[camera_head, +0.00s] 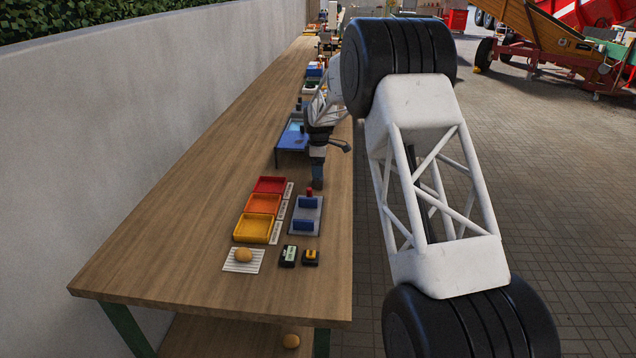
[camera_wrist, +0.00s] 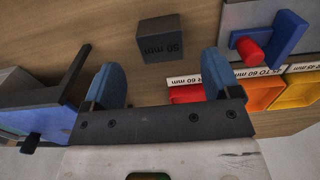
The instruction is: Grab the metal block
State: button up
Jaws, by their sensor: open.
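The metal block (camera_wrist: 160,37) is a dark grey cube marked "50 mm" in the wrist view. It stands on the wooden table, just beyond the gap between my fingertips, and nothing holds it. My gripper (camera_wrist: 162,72) is open, with one blue finger on each side of the view and nothing between them. In the head view my gripper (camera_head: 318,180) points down close above the table, behind the grey fixture. I cannot make out the block there; the gripper seems to hide it.
A grey fixture (camera_head: 313,216) with blue jaws and a red knob stands nearby. Red (camera_head: 270,185), orange (camera_head: 262,204) and yellow (camera_head: 252,229) trays sit to its left. A blue-topped unit (camera_head: 291,141) stands behind. A potato (camera_head: 243,255) lies on a white rack. The table's left side is clear.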

dwell(0.3)
jog(key=shift+a+f, duration=0.1)
jog(key=shift+f, duration=2.5)
jog(key=c, duration=1.1)
jog(key=shift+r, duration=5.05)
